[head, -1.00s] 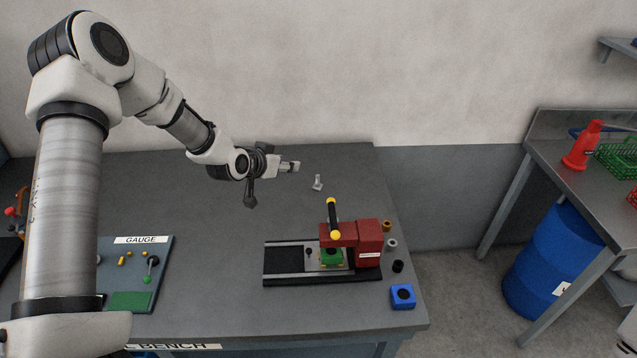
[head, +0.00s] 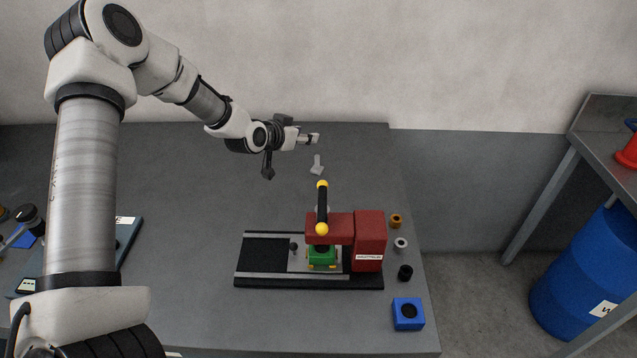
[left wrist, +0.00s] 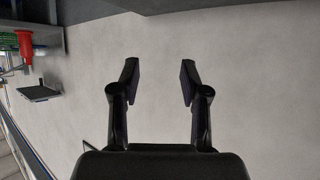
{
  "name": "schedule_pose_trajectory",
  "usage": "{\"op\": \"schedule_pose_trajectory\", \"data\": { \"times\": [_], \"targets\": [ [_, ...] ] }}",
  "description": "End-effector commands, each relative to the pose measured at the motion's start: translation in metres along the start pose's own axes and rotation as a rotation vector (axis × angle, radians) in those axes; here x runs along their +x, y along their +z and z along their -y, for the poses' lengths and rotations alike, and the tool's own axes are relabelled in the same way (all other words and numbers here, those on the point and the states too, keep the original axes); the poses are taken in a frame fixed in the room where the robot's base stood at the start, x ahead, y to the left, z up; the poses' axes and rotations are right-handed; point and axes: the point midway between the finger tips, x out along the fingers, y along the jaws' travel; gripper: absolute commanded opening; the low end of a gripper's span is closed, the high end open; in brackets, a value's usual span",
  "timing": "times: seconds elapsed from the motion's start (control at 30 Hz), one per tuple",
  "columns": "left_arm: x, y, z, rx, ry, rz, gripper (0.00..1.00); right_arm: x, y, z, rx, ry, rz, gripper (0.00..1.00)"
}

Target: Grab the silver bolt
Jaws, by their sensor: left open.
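The silver bolt (head: 317,165) is a small pale grey piece near the far edge of the grey bench (head: 200,170) in the head view. Its details are too small to tell. My left gripper (head: 312,139) shows just above the bolt in that picture, apart from it, pointing right. In the left wrist view the gripper (left wrist: 158,80) has its two dark fingers spread with nothing between them; the bolt does not show there. My right gripper is in neither view.
A red press with a yellow-ended handle (head: 368,235) stands in front of the bolt. A copper ring (head: 396,221), a pale ring (head: 401,243), a black piece (head: 405,272) and a blue block (head: 408,314) line the right edge. A blue barrel (head: 585,280) stands beyond.

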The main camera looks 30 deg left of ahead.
Motion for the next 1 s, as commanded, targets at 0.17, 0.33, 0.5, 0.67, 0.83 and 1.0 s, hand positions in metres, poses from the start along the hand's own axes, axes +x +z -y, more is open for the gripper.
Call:
{"op": "schedule_pose_trajectory", "data": {
  "times": [0.17,0.33,0.5,0.67,0.83,1.0],
  "targets": [
    [0.035,0.063,0.0,0.0,0.0,0.0,0.45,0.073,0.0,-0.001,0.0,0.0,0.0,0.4],
    [0.048,0.073,0.001,0.005,-0.002,-0.001,0.45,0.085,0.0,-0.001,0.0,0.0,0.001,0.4],
    [0.068,0.07,0.0,0.004,-0.001,0.001,0.45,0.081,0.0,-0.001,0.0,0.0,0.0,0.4],
    [0.094,0.073,0.001,0.005,-0.001,0.003,0.45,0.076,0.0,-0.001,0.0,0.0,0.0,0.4],
    [0.116,0.073,0.001,0.003,0.0,0.0,0.45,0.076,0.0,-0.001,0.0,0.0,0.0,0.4],
    [0.117,0.073,0.001,0.0,0.0,0.0,0.45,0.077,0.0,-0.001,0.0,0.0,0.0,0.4]
  ]
}}
